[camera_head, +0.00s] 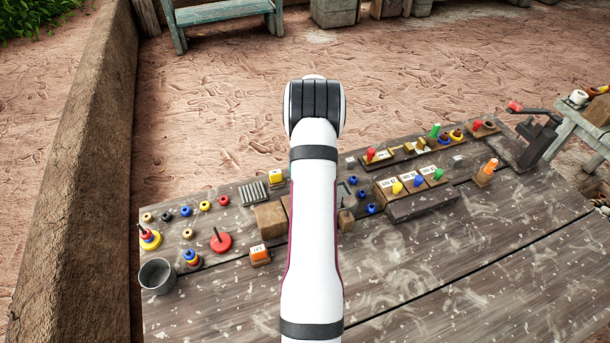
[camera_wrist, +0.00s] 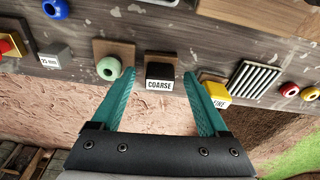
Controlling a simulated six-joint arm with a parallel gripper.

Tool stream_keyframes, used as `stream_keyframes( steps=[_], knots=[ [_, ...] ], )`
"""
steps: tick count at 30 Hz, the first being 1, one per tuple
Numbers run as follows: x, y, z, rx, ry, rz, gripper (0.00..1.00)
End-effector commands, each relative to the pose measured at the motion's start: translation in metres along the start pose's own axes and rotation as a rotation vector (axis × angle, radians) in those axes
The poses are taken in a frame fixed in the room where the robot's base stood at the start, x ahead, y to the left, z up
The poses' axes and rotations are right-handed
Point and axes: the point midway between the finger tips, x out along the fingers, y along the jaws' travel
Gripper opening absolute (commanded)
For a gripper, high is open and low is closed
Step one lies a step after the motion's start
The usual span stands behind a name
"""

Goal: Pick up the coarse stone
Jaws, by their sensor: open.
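The coarse stone is a small dark block (camera_wrist: 160,70) on a brown wooden stand with a white label reading COARSE, in the middle of the wrist view. My gripper (camera_wrist: 158,74) is open, its two teal fingers spread either side of the stone in the picture. It holds nothing, and I cannot tell how far above the stone the tips are. In the head view my arm covers the spot where the stone stands, and the fingers do not show.
A yellow block (camera_wrist: 216,89) labelled FINE stands close right of the right finger. A pale green ring (camera_wrist: 109,68) on a stand is close to the left finger. A ribbed grey plate (camera_wrist: 250,82) lies further right. The front of the wooden table (camera_head: 480,250) is clear.

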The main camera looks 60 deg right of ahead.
Motion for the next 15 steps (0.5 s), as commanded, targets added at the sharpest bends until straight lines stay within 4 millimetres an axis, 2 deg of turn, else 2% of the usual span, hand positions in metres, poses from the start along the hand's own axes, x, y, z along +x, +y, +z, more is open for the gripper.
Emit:
stream_keyframes(
  steps=[7,15],
  knots=[
    [0.0037,0.0001,-0.0006,0.0,0.002,0.001,0.78],
    [0.0034,0.0001,-0.0005,0.0,0.002,0.001,0.29]
  ],
)
